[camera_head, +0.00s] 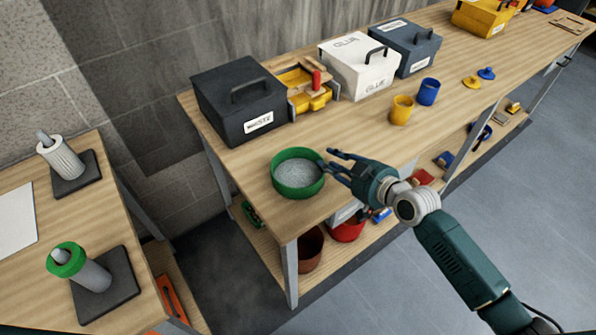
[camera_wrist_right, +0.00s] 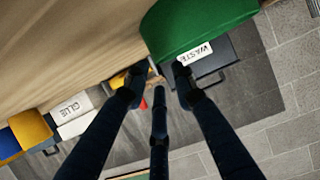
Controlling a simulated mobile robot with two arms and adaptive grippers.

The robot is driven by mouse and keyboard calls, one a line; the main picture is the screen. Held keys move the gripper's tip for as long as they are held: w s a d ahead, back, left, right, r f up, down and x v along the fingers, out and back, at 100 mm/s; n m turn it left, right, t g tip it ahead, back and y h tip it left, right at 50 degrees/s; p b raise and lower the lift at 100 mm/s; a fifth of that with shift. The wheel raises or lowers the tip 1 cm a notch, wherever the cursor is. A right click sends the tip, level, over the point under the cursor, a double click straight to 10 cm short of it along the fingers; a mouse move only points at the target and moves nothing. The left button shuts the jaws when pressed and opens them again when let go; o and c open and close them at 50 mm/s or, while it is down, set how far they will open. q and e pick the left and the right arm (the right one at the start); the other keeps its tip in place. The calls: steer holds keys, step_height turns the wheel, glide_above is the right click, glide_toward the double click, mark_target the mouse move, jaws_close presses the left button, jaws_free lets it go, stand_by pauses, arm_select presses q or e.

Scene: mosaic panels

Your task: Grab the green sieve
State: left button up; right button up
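The green sieve (camera_head: 298,191) is a round green-rimmed bowl with a grey mesh inside. It sits upright near the front left corner of the long wooden workbench. My right gripper (camera_head: 338,167) is at the sieve's right side, its fingers spread and pointing toward the rim. In the head view the fingertips are close to the rim; I cannot tell whether they touch. In the right wrist view the sieve's green wall (camera_wrist_right: 198,22) fills the top, just beyond the open fingers (camera_wrist_right: 157,80). My left gripper is not in view.
Behind the sieve stand a black waste box (camera_head: 215,105), a yellow tray (camera_head: 302,88) and a white glue box (camera_head: 352,70). Yellow (camera_head: 401,111) and blue (camera_head: 428,92) cups stand farther right. A side table (camera_head: 35,290) at left holds two cylindrical tools.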

mark_target(318, 156)
steer(key=shift+p+x, duration=0.3)
steer(key=shift+x, duration=0.6)
steer(key=p+x, duration=0.1)
steer(key=x, duration=0.3)
steer(key=shift+f, duration=0.1)
steer(key=shift+w+a+f, duration=0.1)
steer(key=shift+a+f, duration=0.05)
jaws_close()
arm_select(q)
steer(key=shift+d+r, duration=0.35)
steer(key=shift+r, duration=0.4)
